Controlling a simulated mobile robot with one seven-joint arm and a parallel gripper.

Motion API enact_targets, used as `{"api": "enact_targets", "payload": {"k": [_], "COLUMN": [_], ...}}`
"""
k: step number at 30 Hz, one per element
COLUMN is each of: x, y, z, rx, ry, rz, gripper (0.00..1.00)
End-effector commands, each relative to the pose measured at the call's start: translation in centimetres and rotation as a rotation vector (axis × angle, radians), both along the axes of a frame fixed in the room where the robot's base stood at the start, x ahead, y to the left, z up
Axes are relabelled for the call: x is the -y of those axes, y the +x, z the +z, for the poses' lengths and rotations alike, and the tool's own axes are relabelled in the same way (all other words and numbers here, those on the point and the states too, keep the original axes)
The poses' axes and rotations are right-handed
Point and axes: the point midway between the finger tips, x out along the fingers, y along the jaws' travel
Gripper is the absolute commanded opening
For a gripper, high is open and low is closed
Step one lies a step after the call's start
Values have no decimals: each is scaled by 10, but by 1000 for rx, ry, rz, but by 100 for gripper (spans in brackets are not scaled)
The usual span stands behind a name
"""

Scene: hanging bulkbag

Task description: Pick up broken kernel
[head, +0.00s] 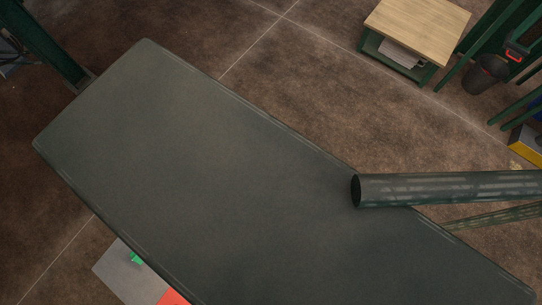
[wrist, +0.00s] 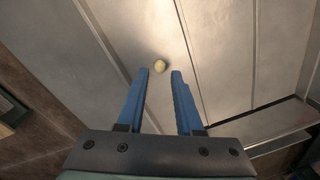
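The broken kernel (wrist: 160,66) shows in the wrist view as a small, pale yellow, rounded lump on a grey panelled surface (wrist: 235,55). My gripper (wrist: 160,75) has two blue fingers, spread apart with nothing between them. In the picture the kernel lies just past the fingertips, roughly centred on the gap. The fingers do not appear to touch it, but I cannot tell how far it is from them. I see neither the kernel nor my gripper in the head view.
A large dark slab (head: 200,170) fills much of the head view. A dark tube (head: 440,188) reaches in from the right. In the wrist view, seams and a ledge (wrist: 260,145) cross the grey surface.

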Motion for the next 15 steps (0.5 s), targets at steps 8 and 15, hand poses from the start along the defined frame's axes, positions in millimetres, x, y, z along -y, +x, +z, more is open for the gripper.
{"api": "enact_targets", "payload": {"k": [8, 15], "x": [-3, -3], "y": [0, 0], "z": [-27, -30], "rx": [1, 3], "ry": [0, -1], "rz": [0, 0], "gripper": [35, 35]}}
